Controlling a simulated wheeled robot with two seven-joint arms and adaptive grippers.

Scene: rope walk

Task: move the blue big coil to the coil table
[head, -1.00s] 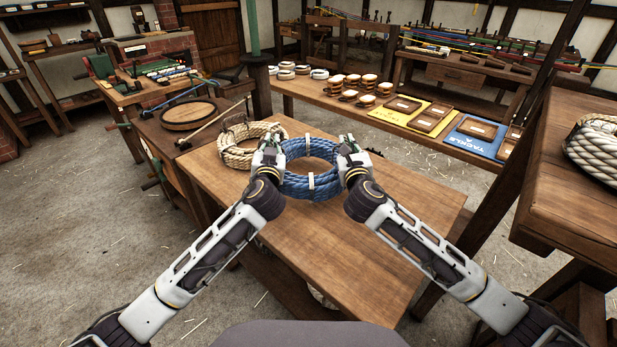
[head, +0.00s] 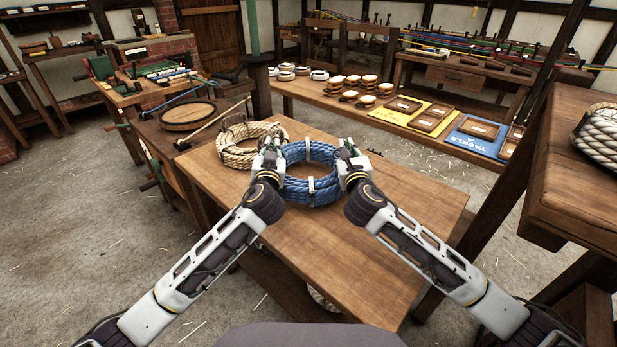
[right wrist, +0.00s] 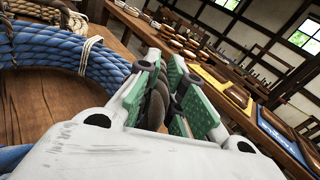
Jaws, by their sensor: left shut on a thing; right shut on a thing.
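The blue big coil (head: 310,185) is a thick ring of blue rope with pale ties, at the middle of the head view. It is level, on or just above a brown wooden table (head: 330,240); I cannot tell if it touches. My left gripper (head: 270,152) is shut at the coil's left side. My right gripper (head: 349,157) is shut at its right side. In the right wrist view, the green pads of the right gripper (right wrist: 158,95) close on a grey-brown rope piece beside the blue coil (right wrist: 70,55).
A pale rope coil (head: 240,152) lies close to the blue coil's left. The table's front and right are clear. A long bench (head: 400,125) with trays and small coils stands behind. A higher wooden table (head: 570,185) at right bears a large pale coil (head: 600,138).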

